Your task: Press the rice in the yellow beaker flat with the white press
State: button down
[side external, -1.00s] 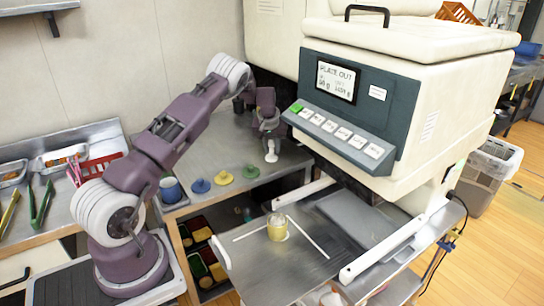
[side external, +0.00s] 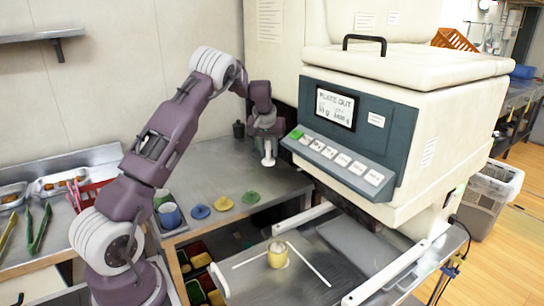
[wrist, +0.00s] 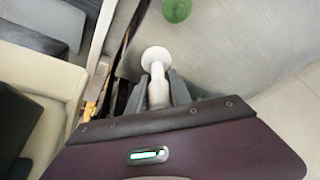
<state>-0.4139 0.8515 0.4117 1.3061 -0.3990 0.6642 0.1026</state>
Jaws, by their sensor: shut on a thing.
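The white press (side external: 268,158) hangs upright under my gripper (side external: 267,136). My gripper is shut on its handle, and the press is clear of the grey counter. In the wrist view the press's round white foot (wrist: 155,56) points away, its handle between my gripper's fingers (wrist: 158,86). The yellow beaker (side external: 278,260) stands upright on the metal plate, lower in the picture and apart from the press. Something pale shows at its top; the rice surface is too small to judge. The beaker is not seen in the wrist view.
Blue (side external: 200,211), yellow (side external: 223,203) and green (side external: 250,197) knobbed discs lie on the counter. The large dispensing machine (side external: 400,140) overhangs the plate (side external: 250,285). White rails (side external: 385,273) flank the plate.

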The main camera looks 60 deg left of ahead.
jog(key=s+d+r+m+t+h, duration=0.1)
jog(key=s+d+r+m, duration=0.25)
jog(key=s+d, duration=0.55)
jog(key=s+d+f+n+y, duration=0.1)
jog(key=d+f+n, duration=0.2)
jog(key=d+f, duration=0.9)
jog(key=shift+s+d+f+n+g, duration=0.15)
jog(key=shift+s+f+n+g, duration=0.2)
jog(key=shift+f, duration=1.45)
jog(key=shift+f, duration=2.05)
dwell(1.5)
